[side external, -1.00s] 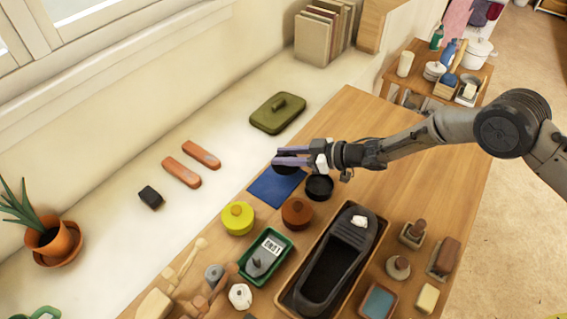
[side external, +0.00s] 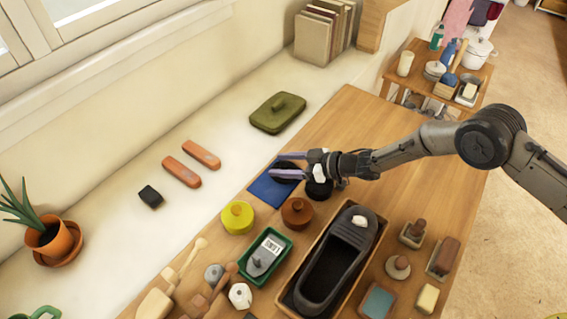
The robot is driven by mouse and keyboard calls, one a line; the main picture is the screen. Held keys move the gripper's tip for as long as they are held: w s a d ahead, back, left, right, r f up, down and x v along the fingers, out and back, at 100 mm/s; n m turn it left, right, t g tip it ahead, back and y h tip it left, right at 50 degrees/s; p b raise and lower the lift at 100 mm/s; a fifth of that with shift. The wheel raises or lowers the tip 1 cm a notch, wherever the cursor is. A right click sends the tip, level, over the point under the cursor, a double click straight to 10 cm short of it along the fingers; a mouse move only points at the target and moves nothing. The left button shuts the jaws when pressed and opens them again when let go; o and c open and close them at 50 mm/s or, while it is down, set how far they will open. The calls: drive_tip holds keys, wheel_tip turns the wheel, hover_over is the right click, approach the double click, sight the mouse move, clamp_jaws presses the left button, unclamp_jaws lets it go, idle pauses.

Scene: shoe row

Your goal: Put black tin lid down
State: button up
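The black tin lid (side external: 285,168) is a dark disc at the upper part of the blue mat (side external: 268,190), partly covered by my gripper's fingers. It appears to rest on the mat, though its contact is hard to see. My gripper (side external: 288,166) reaches in from the right, with its purple fingers spread apart over the lid. The black tin (side external: 319,191) stands just right of the mat, partly hidden under my gripper.
A yellow lidded tin (side external: 238,217) and a brown tin (side external: 297,212) stand below the mat. A wooden tray (side external: 335,262) holding a dark shoe and a green tray (side external: 266,254) lie nearer. The table above the mat is clear.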

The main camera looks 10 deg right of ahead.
drive_tip(key=shift+r, duration=0.2)
drive_tip(key=v, duration=1.2)
drive_tip(key=shift+d, duration=0.1)
